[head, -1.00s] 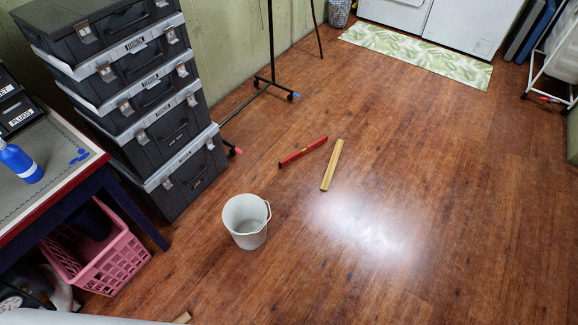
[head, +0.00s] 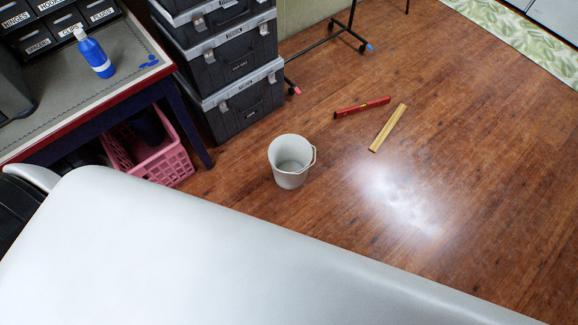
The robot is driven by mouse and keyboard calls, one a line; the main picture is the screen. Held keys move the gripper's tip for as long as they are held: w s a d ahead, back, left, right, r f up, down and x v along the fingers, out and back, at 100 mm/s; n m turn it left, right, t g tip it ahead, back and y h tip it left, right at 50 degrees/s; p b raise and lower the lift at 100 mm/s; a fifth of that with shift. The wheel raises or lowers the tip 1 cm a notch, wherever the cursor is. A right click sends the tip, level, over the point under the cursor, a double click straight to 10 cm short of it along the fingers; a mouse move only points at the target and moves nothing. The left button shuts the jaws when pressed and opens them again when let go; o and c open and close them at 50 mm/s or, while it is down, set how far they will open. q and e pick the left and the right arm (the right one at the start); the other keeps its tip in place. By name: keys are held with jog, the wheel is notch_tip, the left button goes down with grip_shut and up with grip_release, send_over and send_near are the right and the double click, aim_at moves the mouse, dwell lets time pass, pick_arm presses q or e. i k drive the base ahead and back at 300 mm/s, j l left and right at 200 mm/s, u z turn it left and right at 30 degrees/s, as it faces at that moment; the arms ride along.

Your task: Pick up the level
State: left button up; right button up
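The level (head: 362,107) is a thin red bar with a small yellowish mark. It lies flat on the wooden floor, beyond and to the right of the white bucket. A yellow wooden strip (head: 388,128) lies just to its right, apart from it. Neither of my grippers shows in the head view. A large pale surface that looks like part of my own body covers the bottom of the view and hides the near floor.
A white bucket (head: 288,161) stands on the floor short of the level. Stacked black cases (head: 236,105), a pink crate (head: 172,160) and a workbench (head: 100,98) with a blue bottle (head: 95,56) fill the left. A wheeled rack (head: 330,42) stands behind. The floor at right is open.

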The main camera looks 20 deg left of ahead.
aim_at(378, 102)
jog(key=i+l+z, duration=0.85)
jog(key=i, duration=0.4)
jog(key=i+z, duration=0.25)
jog(key=i, duration=0.45)
jog(key=i+u, duration=0.35)
jog(key=i, duration=0.15)
jog(key=i+u, duration=0.3)
jog(key=i, duration=0.2)
jog(key=i+l+u, duration=0.35)
jog(key=i+j, duration=0.05)
jog(key=i, duration=0.05)
